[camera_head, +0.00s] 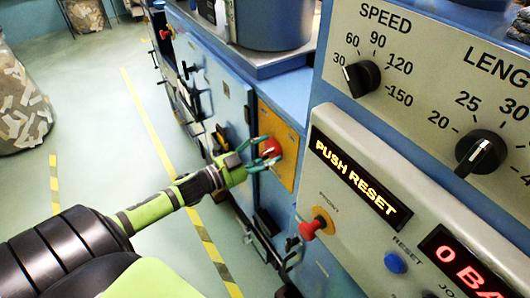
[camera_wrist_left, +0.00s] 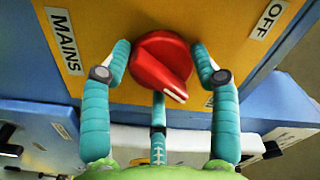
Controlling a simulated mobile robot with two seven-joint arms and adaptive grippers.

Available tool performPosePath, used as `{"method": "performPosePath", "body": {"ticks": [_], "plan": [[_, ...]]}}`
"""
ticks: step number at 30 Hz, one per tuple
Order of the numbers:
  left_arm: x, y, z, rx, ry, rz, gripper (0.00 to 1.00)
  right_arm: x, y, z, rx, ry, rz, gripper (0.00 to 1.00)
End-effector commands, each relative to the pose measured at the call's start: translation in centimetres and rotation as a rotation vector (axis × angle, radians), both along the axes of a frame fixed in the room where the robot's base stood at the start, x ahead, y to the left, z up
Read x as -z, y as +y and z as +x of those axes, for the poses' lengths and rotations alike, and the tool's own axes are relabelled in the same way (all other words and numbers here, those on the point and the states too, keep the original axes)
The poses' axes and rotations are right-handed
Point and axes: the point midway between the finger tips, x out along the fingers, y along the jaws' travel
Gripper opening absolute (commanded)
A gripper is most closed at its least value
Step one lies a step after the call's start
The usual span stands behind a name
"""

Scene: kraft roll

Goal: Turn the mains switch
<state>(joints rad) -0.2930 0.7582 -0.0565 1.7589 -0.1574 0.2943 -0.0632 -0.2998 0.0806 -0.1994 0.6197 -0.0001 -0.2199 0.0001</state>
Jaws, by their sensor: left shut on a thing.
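The mains switch is a round red knob with a raised grip and a white pointer mark. In the left wrist view the knob (camera_wrist_left: 160,62) sits on a yellow plate (camera_wrist_left: 95,25) with a MAINS label (camera_wrist_left: 65,40) at left and an OFF label (camera_wrist_left: 268,18) at upper right. Its pointer mark faces lower right. My left gripper (camera_wrist_left: 160,75) is shut on the knob, teal fingers on both sides and one below. In the head view the knob (camera_head: 270,148) is partly hidden by the left gripper (camera_head: 262,154).
A control console (camera_head: 375,190) with a PUSH RESET display stands close at right. It carries a red knob on a yellow base (camera_head: 315,225) and a blue button (camera_head: 395,262). Dials for speed (camera_head: 360,78) and length (camera_head: 480,152) are above. Open floor lies at left.

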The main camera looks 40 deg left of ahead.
Motion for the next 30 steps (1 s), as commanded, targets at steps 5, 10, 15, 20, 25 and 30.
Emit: {"method": "performPosePath", "body": {"ticks": [5,10,15,20,25,30], "plan": [[0.81,0.23,-0.16,-0.008,-0.014,0.083,0.29,0.06,0.07,-0.02,0.0,0.0,0.001,0.4],[0.74,0.27,-0.13,-0.008,-0.033,0.126,0.29,0.06,0.12,-0.02,0.0,0.0,0.002,0.4],[0.67,0.31,-0.1,-0.009,-0.041,0.142,0.29,0.06,0.14,-0.02,0.0,0.0,0.002,0.4],[0.63,0.35,-0.08,-0.009,-0.042,0.145,0.29,0.05,0.15,-0.03,0.0,0.0,0.002,0.4],[0.58,0.38,-0.06,-0.01,-0.043,0.144,0.29,0.05,0.16,-0.03,0.0,0.0,0.002,0.4],[0.45,0.35,-0.03,-0.009,-0.045,0.142,0.84,0.04,0.15,-0.04,0.0,0.0,0.002,0.4]]}}
